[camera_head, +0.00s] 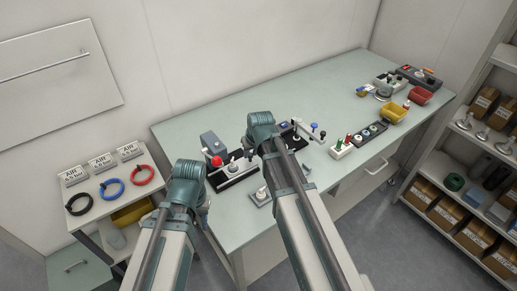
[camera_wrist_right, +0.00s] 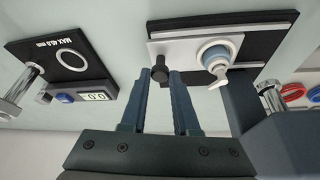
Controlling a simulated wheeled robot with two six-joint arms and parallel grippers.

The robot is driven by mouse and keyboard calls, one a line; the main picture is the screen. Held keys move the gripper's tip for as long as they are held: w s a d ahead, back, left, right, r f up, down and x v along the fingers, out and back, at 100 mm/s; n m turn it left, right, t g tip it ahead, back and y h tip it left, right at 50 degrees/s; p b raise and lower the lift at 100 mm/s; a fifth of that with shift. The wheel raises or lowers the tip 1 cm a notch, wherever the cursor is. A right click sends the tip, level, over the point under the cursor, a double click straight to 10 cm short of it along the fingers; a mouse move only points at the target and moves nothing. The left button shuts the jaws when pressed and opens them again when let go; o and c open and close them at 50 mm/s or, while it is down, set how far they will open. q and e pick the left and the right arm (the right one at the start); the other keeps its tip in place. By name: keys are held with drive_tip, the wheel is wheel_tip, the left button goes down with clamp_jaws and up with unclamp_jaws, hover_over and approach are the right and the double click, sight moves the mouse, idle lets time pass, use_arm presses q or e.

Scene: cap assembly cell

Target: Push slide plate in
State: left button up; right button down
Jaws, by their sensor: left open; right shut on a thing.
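The slide plate (camera_wrist_right: 165,48) is a pale plate lying on a black base (camera_wrist_right: 275,22) in the right wrist view. A black knob (camera_wrist_right: 159,62) stands at its left part. My right gripper (camera_wrist_right: 160,75) has its fingertips shut around this knob.
A black gauge block (camera_wrist_right: 62,60) with a 0.0 display lies left of the fixture in the wrist view. A grey box with a red ball (camera_head: 217,161) stands close by. Several parts and bins, including a yellow one (camera_head: 392,115), fill the table's right. The table's back left is clear.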

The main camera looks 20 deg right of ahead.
drive_tip(key=shift+s+a, duration=0.15)
drive_tip(key=shift+a, duration=0.2)
drive_tip(key=shift+d, duration=0.1)
drive_tip(key=c, duration=0.7)
unclamp_jaws()
drive_tip(key=shift+o, duration=0.2)
drive_tip(key=shift+r, duration=0.1)
drive_tip(key=p+v, duration=1.2)
drive_tip(key=v, duration=0.1)
drive_tip(key=shift+s+r+p, duration=0.15)
drive_tip(key=shift+r+p, duration=0.15)
drive_tip(key=shift+p, duration=0.1)
